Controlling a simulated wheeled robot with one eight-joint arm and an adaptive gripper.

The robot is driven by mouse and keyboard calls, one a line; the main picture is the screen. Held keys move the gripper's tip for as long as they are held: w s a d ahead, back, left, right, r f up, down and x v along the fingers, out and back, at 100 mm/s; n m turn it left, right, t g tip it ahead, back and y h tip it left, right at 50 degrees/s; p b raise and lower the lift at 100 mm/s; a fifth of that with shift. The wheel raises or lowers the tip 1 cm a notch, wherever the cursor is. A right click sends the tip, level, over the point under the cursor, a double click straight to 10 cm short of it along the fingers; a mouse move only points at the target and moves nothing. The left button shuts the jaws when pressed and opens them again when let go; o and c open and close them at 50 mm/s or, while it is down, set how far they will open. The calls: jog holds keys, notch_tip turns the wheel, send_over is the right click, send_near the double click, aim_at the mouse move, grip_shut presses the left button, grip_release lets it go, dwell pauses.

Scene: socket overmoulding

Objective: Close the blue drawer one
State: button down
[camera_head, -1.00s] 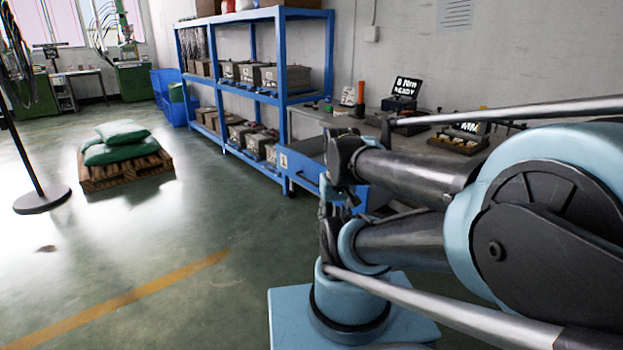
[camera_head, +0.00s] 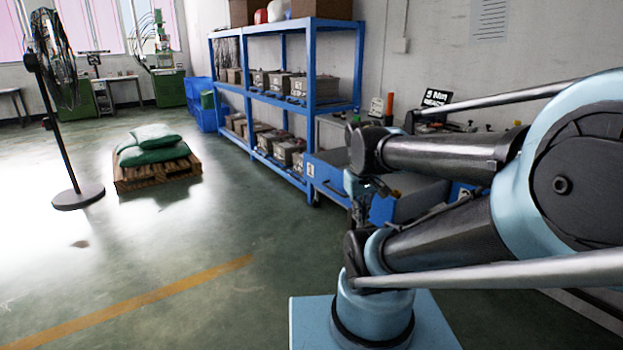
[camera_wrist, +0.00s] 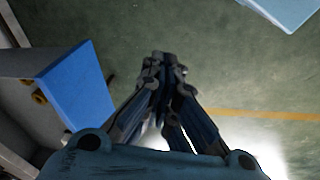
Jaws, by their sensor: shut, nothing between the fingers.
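The blue drawer (camera_head: 382,209) stands pulled out from the bench, right of the shelf rack in the head view. Its front shows partly behind my arm, with part of its grey inside visible. In the wrist view a blue panel (camera_wrist: 78,86), apparently the drawer front, stands at the left with small brass-coloured fittings behind it. My gripper (camera_wrist: 165,58) is shut and empty, to the right of that panel with a gap of floor between them. In the head view my gripper (camera_head: 360,212) is small and dark, in front of the drawer; contact cannot be judged there.
A blue shelf rack (camera_head: 310,110) with grey boxes stands left of the drawer. A bench behind my arm carries a display (camera_head: 436,98) and tools. A pallet with green sacks (camera_head: 150,147) and a stand fan (camera_head: 62,110) are farther left. The floor between is clear.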

jog(key=w+a+r+n+h, duration=0.25)
jog(key=w+n, duration=0.35)
jog(key=w, duration=0.5)
jog(key=w+a+r+n+h, duration=0.1)
jog(key=w+a+r+n, duration=0.4)
jog(key=w, duration=0.6)
jog(key=w+a+f+n+t+h, duration=0.1)
jog(key=w+a+f+n+h, duration=0.1)
jog(key=w+a+f+n, duration=0.4)
jog(key=w+a+f+n+t+h, duration=0.15)
jog(key=w+a+n, duration=0.25)
jog(key=w+a, duration=0.55)
send_near(314, 179)
notch_tip(314, 179, down, 3)
jog(key=d, duration=0.1)
jog(key=w+d, duration=0.1)
jog(key=shift+w+d+f, duration=0.15)
jog(key=shift+d, duration=0.25)
